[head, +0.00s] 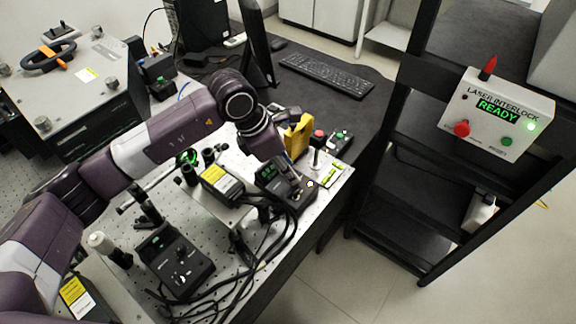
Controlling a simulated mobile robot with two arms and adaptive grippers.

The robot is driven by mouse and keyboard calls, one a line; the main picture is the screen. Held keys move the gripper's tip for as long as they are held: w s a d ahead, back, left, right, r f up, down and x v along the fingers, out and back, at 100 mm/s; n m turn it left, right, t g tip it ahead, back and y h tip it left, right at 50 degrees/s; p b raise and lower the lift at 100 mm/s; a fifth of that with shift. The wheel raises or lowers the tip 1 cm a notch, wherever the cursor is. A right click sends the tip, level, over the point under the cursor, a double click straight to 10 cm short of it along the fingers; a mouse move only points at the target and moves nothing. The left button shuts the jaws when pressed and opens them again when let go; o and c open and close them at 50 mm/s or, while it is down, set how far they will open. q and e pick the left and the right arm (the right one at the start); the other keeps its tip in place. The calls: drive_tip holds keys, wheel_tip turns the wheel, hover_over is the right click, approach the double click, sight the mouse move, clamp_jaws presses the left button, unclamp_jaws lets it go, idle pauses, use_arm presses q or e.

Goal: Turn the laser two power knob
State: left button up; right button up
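Two black laser control boxes stand on the perforated metal bench. One control box (176,262) is at the lower left, with small knobs and a small green display on top. The other control box (272,179) is farther right, near the bench's right end. I cannot read which one is laser two. My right gripper is out of view.
A yellow-labelled box (222,184) and black cables (262,250) crowd the bench. A yellow object (298,136) and a small button box (340,142) are beyond the gripper. A white laser interlock box (497,112) reading READY is on the black rack at right.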

use_arm(q)
drive_tip(key=c, duration=0.5)
clamp_jaws()
drive_tip(key=shift+f+b, duration=0.1)
drive_tip(key=shift+b, duration=0.25)
drive_tip(key=shift+f+n+t+b, duration=0.1)
drive_tip(key=shift+n+t+b, duration=0.2)
drive_tip(key=shift+n+b, duration=0.45)
drive_tip(key=shift+d+r+n+b, duration=0.1)
drive_tip(key=shift+r+n+b, duration=0.1)
drive_tip(key=shift+n+b, duration=0.4)
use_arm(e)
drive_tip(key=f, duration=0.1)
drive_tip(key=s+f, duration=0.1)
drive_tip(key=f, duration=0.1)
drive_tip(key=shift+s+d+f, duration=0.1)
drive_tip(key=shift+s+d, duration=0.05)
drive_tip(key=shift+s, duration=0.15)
use_arm(q)
drive_tip(key=o, duration=0.5)
unclamp_jaws()
drive_tip(key=shift+o, duration=0.7)
drive_tip(key=shift+s, duration=0.1)
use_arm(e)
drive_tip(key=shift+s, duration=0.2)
